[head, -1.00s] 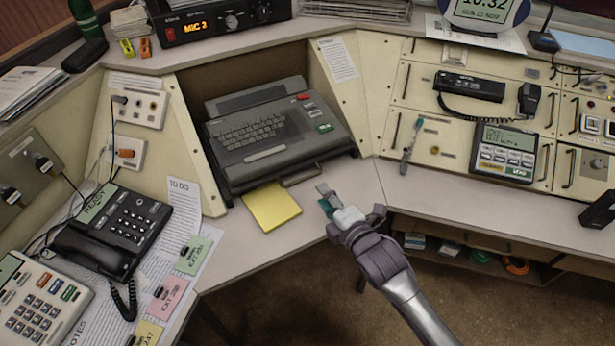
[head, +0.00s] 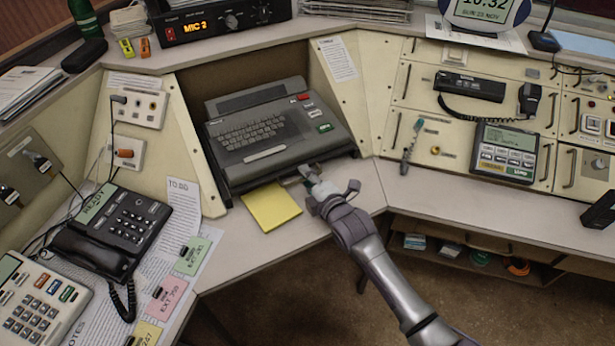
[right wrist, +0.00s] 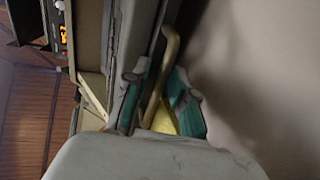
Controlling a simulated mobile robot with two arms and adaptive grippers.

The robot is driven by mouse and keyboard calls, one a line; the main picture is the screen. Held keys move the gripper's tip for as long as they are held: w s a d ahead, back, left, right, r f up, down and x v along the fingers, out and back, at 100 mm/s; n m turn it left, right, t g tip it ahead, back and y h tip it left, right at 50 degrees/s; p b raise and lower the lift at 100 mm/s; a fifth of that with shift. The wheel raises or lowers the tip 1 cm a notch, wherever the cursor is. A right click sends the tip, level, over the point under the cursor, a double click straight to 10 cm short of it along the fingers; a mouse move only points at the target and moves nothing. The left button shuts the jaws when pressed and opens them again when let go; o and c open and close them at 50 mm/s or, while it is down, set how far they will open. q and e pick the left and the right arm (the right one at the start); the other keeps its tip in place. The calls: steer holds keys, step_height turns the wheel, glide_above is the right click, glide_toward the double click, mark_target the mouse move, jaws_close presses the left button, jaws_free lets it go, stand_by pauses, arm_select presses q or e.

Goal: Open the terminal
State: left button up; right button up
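The terminal (head: 265,128) is a dark grey keyboard unit in the recess at the middle of the console in the head view. Its screen part lies low behind the keys. A bronze bar handle (right wrist: 163,70) on its front edge shows in the right wrist view. My right gripper (head: 308,174) is at that front edge, right of the yellow pad. In the right wrist view, the teal-padded fingers (right wrist: 157,84) are apart, with the handle between them and gaps visible. In the head view the gripper mostly hides the handle. My left gripper is not in view.
A yellow note pad (head: 270,207) lies on the desk just left of my right gripper. A black phone (head: 112,230) and papers are at the left. A panel with a radio handset (head: 470,87) stands at the right. The desk right of the gripper is clear.

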jaws_close()
steer(key=shift+s, duration=0.1)
steer(key=shift+s+d+p, duration=0.2)
steer(key=shift+s+p, duration=0.05)
steer(key=shift+p, duration=0.2)
steer(key=p+v, duration=0.1)
steer(key=v, duration=0.2)
steer(key=f+p+v, duration=0.1)
steer(key=p+v, duration=0.1)
steer(key=v, duration=0.1)
steer(key=p+v, duration=0.2)
steer(key=v, duration=0.1)
steer(key=shift+s+d+f, duration=0.2)
steer(key=shift+f, duration=0.15)
steer(key=shift+s+d, duration=0.15)
steer(key=shift+s, duration=0.1)
steer(key=shift+f, duration=0.15)
steer(key=shift+o, duration=1.8)
jaws_free()
